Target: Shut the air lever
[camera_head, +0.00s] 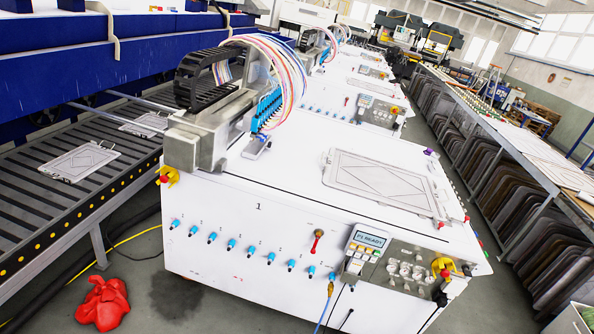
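A small lever with a red handle (318,236) and a brass-coloured foot sits on the white front face of the nearest machine (270,235). It stands roughly upright in the picture, tilted slightly to the right at the top. My gripper is not in view, and nothing covers the lever.
A control box (365,246) reads "P1 READY", beside a gauge panel (408,270) and a yellow-red stop button (444,267). A roller conveyor (40,200) runs at left. A red cloth (103,303) lies on the floor. Sheet racks (510,190) line the right aisle.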

